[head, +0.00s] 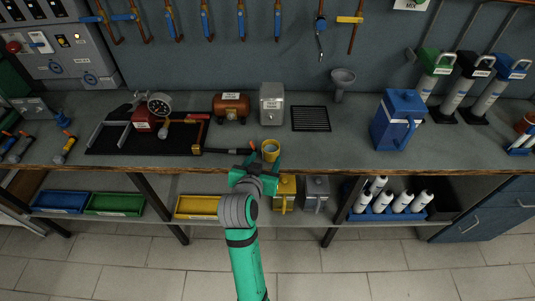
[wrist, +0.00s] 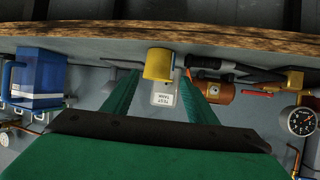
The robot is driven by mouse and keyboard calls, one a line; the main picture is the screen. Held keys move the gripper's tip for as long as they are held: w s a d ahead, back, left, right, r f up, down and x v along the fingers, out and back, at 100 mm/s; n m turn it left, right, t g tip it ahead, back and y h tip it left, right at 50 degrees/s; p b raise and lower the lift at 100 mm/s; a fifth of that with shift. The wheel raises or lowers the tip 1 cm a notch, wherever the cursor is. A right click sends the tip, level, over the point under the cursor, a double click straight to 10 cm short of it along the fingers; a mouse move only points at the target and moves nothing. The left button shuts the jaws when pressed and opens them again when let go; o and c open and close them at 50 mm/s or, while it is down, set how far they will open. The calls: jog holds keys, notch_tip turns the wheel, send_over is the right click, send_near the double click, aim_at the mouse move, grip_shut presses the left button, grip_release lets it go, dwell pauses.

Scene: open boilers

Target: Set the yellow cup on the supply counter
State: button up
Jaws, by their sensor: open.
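The yellow cup (head: 270,148) stands upright at the front edge of the long dark grey counter (head: 340,150), near the middle. It also shows in the wrist view (wrist: 158,64), where the picture is upside down. My green gripper (head: 264,165) is at the counter's front edge with its fingers apart. In the wrist view its fingertips (wrist: 161,75) lie on either side of the cup in the picture. The jaws are open, and I cannot tell whether a finger touches the cup.
Behind stand a grey tank (head: 272,103), a brown boiler (head: 231,107) and a black grille (head: 311,118). A blue jug (head: 398,120) stands right; the counter between is clear.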

jog(key=s+f+n+y, duration=0.1)
jog(key=s+f, duration=0.3)
jog(key=s, duration=0.3)
jog(key=s+a+f+n+t+y, duration=0.1)
jog(key=s+f, duration=0.3)
jog(key=s, duration=0.3)
jog(key=s+f+y, duration=0.1)
jog(key=s+f, duration=0.3)
jog(key=s, duration=0.3)
jog(key=s+d+r+t, duration=0.1)
jog(key=s, duration=0.9)
jog(key=s+d+r+t, duration=0.1)
jog(key=s+r, duration=0.1)
jog(key=s, duration=0.8)
jog(key=shift+d+r+n, duration=0.3)
